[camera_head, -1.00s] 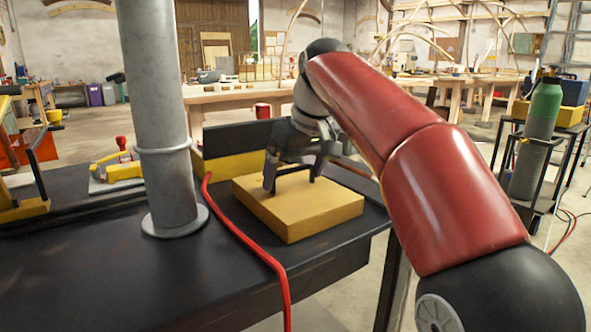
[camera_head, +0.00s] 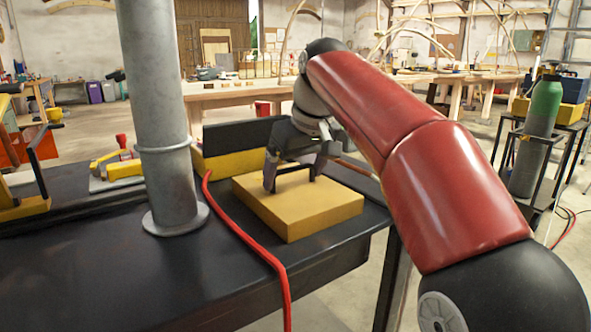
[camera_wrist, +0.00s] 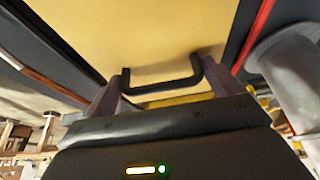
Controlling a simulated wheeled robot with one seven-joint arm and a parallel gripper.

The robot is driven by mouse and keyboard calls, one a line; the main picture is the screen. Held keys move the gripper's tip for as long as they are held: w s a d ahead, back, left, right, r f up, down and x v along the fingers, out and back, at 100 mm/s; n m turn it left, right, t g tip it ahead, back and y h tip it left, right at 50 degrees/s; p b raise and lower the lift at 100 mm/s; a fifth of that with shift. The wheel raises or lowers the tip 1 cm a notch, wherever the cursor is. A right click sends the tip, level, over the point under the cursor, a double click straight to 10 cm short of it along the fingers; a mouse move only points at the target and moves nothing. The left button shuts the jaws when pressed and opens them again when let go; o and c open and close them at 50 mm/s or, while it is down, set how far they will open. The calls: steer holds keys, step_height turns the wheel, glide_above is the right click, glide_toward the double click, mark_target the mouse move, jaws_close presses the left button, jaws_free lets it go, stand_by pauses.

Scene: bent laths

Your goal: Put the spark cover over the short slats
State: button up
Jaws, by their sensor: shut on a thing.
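The spark cover, a flat yellow box (camera_head: 305,212) with a black handle on top, sits at the right end of the dark table (camera_head: 120,270). It looks level, and I cannot tell whether it rests fully on the table. My gripper (camera_head: 293,176) is above it, shut on the handle. In the wrist view, my gripper's fingers (camera_wrist: 161,82) are at the two ends of the black handle (camera_wrist: 165,86), and the yellow top (camera_wrist: 150,35) fills the upper middle. I see no short slats; anything under the cover is hidden.
A grey post (camera_head: 165,120) rises from the table left of the cover. A red hose (camera_head: 238,235) runs between them and over the front edge. A yellow block with a black panel (camera_head: 235,145) stands behind. A green-topped cylinder (camera_head: 540,130) stands on a cart at right. The table's front left is clear.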

steer(key=o, duration=1.1)
steer(key=shift+c, duration=0.2)
